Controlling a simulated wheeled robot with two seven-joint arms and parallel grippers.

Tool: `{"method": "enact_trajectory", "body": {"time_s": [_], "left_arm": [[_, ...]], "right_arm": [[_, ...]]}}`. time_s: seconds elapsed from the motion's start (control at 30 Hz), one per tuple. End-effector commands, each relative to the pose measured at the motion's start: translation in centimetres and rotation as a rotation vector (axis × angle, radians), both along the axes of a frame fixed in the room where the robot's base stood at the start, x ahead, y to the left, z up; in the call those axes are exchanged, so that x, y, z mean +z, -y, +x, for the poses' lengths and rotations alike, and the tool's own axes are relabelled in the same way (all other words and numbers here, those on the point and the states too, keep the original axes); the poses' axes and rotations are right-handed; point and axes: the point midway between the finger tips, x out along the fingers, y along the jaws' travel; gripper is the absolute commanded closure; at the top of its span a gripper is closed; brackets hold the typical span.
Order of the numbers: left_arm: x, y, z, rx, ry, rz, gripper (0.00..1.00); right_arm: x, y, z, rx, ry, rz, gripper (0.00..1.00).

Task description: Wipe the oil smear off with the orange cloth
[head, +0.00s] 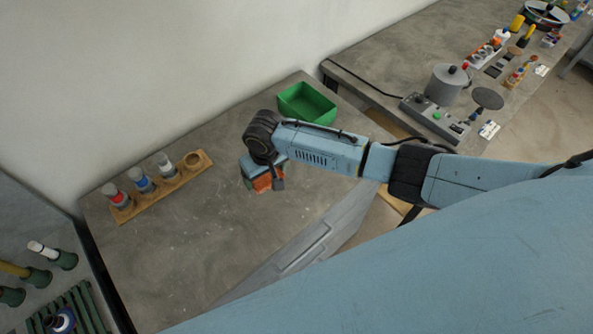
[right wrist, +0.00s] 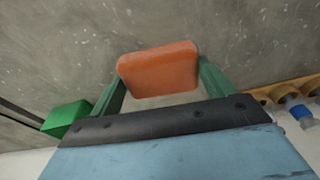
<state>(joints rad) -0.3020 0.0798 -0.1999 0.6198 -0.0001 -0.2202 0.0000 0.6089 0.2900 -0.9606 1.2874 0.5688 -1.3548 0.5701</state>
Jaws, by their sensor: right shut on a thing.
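The orange cloth (head: 264,184) is a folded, block-like pad above the middle of the grey worktable (head: 190,255). My right gripper (head: 263,178) is shut on it. In the right wrist view the cloth (right wrist: 158,70) sits between the two green fingers. I cannot tell whether its underside touches the tabletop. No oil smear can be made out clearly; the tabletop shows only small pale specks, and my arm and gripper hide part of it. My left gripper is not in view.
A green bin (head: 308,106) stands at the table's back corner. A wooden rack (head: 148,206) with three capped bottles and an empty hole lies to the left. A second bench (head: 385,62) with a pot and tools is at upper right. The table's left front is bare.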

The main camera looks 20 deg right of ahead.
Motion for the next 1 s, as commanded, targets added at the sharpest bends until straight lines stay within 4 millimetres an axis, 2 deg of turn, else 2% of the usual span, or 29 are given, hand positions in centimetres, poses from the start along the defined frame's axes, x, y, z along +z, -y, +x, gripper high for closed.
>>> {"method": "enact_trajectory", "body": {"time_s": [0.1,0.3,0.87,1.0], "left_arm": [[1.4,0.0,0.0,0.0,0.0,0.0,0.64],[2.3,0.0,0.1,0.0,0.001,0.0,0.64],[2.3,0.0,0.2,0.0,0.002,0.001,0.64],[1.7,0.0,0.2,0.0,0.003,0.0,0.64]], "right_arm": [[1.3,0.0,0.0,-0.001,0.001,0.001,0.37],[2.0,0.0,0.0,-0.001,0.001,0.001,0.37],[2.0,0.0,0.0,-0.001,0.0,0.001,0.37],[2.1,0.3,0.2,-0.01,0.003,0.001,0.37]]}}
